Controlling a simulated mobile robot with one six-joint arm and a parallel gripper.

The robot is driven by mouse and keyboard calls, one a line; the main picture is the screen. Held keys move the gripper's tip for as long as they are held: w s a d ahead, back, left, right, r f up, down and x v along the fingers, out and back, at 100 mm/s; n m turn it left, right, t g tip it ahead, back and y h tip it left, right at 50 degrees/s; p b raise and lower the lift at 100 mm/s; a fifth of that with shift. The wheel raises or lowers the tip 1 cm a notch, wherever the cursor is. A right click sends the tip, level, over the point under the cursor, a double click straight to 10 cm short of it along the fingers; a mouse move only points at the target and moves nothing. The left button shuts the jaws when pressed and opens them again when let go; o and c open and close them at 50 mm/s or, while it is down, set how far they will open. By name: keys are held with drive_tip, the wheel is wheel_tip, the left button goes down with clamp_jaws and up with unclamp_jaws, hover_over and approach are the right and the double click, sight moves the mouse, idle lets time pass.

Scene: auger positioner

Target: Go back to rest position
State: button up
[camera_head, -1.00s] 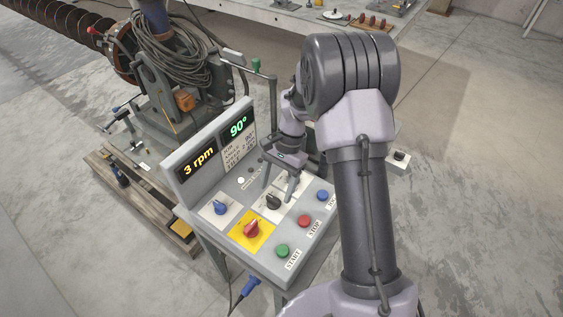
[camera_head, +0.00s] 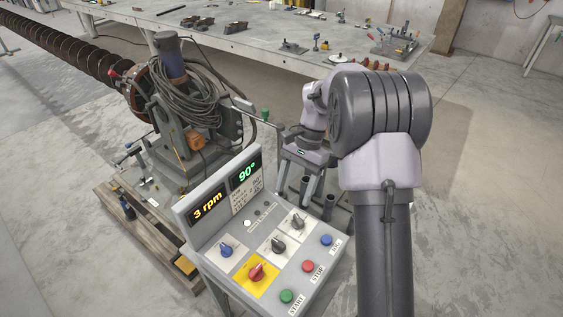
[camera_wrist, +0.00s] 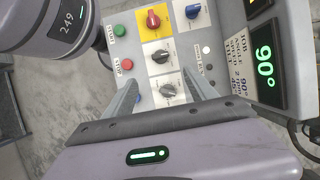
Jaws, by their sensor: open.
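My gripper (camera_head: 309,187) is open and empty, above the far right part of the control panel (camera_head: 243,283). Its two fingers point down and touch nothing that I can see. In the wrist view my gripper (camera_wrist: 165,92) shows both fingers apart, with the panel's knobs and buttons beyond them. The panel carries a blue knob (camera_head: 226,251), a red knob on a yellow plate (camera_head: 257,272), two black knobs, and green, red and blue buttons. Its displays (camera_head: 208,206) read 3 rpm and 90°.
An auger (camera_head: 75,52) with its motor and coiled cable (camera_head: 190,105) stands behind the panel on a wooden pallet (camera_head: 150,235). A long workbench (camera_head: 270,42) with tools and small parts runs along the back. The floor at right is clear.

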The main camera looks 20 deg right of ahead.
drive_tip(key=shift+r, duration=0.1)
drive_tip(key=s+a+r+n+t+h+b, duration=0.2)
drive_tip(key=s+a+r+n+t+b, duration=0.15)
drive_tip(key=s+a+r+b, duration=0.4)
drive_tip(key=s+a+f+n+t+b, duration=0.1)
drive_tip(key=s+t, duration=0.1)
drive_tip(key=s, duration=0.6)
drive_tip(key=s+a+f+n+t+b, duration=0.1)
drive_tip(key=s+n+t, duration=0.1)
drive_tip(key=s, duration=0.6)
drive_tip(key=shift+f+t+b, duration=0.15)
drive_tip(key=shift+t+b, duration=0.25)
drive_tip(key=shift+t, duration=0.15)
